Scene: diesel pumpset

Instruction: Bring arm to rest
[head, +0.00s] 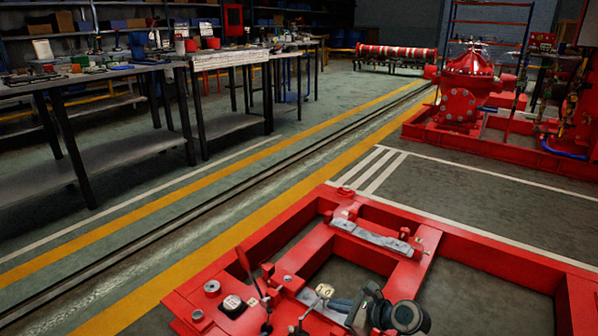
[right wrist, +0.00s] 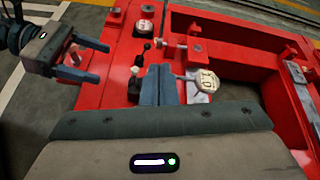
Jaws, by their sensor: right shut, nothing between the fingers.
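My right gripper (head: 334,302) shows at the bottom of the head view, low over the red frame (head: 290,240). In the right wrist view, its two blue-grey fingers (right wrist: 159,72) lie together, with nothing between them. A round pale gauge (right wrist: 208,80) is just right of the fingers in that view; I cannot tell whether they touch it. My left gripper (right wrist: 90,60) shows at the upper left of the right wrist view, its fingers apart, beside the red frame's edge. It is not visible in the head view.
Levers with dark knobs (right wrist: 140,65) stand up from the frame close to my right fingers. A grey metal bracket (head: 370,237) lies across the frame. A workbench with tools (head: 90,75) is at the left, and a red pump (head: 466,92) at the back right. The floor between is clear.

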